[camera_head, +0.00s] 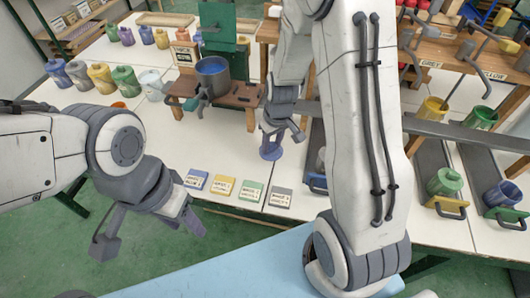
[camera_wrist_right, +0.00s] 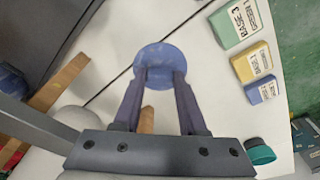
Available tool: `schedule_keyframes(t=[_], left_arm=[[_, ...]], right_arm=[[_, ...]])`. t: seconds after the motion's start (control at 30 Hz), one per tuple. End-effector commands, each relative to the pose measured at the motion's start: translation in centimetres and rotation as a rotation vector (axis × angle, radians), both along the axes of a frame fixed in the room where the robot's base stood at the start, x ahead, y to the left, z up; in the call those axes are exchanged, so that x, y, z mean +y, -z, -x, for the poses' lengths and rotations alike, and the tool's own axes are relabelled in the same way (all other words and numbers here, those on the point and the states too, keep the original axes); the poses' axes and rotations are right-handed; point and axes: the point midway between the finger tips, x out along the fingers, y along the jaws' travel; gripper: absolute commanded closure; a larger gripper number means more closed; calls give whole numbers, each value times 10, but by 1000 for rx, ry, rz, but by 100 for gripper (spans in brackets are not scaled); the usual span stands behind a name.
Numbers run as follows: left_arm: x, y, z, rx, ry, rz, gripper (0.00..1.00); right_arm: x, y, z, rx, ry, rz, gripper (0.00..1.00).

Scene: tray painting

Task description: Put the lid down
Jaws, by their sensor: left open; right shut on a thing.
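The lid (camera_head: 271,153) is blue and round. It is below the fingers of my right gripper (camera_head: 282,133), over the white table in the middle of the head view. In the right wrist view the lid (camera_wrist_right: 166,57) sits at the tips of my right gripper (camera_wrist_right: 160,78), which is shut on it. I cannot tell whether the lid touches the table. My left gripper (camera_head: 150,225) is open and empty at the lower left, in front of the table's front edge.
Labelled blocks (camera_head: 223,185) stand in a row along the front edge. A grey pot of blue paint (camera_head: 212,70) stands on a wooden stand behind. Coloured jars (camera_head: 101,78) line the left. Several mugs (camera_head: 445,181) stand at the right. White table is clear left of the lid.

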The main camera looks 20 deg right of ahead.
Motion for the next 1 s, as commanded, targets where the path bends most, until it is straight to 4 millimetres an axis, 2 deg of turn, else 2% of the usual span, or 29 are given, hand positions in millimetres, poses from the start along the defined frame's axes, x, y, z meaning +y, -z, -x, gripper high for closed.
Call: schedule_keyframes(t=[0.13,0.27,0.4,0.5,0.9,0.93,1.0], left_arm=[[0,-4,0,0,0,0,50],[0,-3,0,0,0,0,50],[0,2,0,0,0,0,50],[0,4,0,0,0,0,50],[0,8,0,0,0,0,50],[0,7,0,0,0,0,50],[0,6,0,0,0,0,50]], right_arm=[[16,10,-8,0,-1,0,100],[19,20,-9,2,1,-1,100],[19,43,-9,3,3,0,100],[18,52,-10,1,2,0,100],[18,57,-10,-1,2,0,100],[18,57,-10,-1,2,0,55],[18,56,-10,-1,2,0,29]])
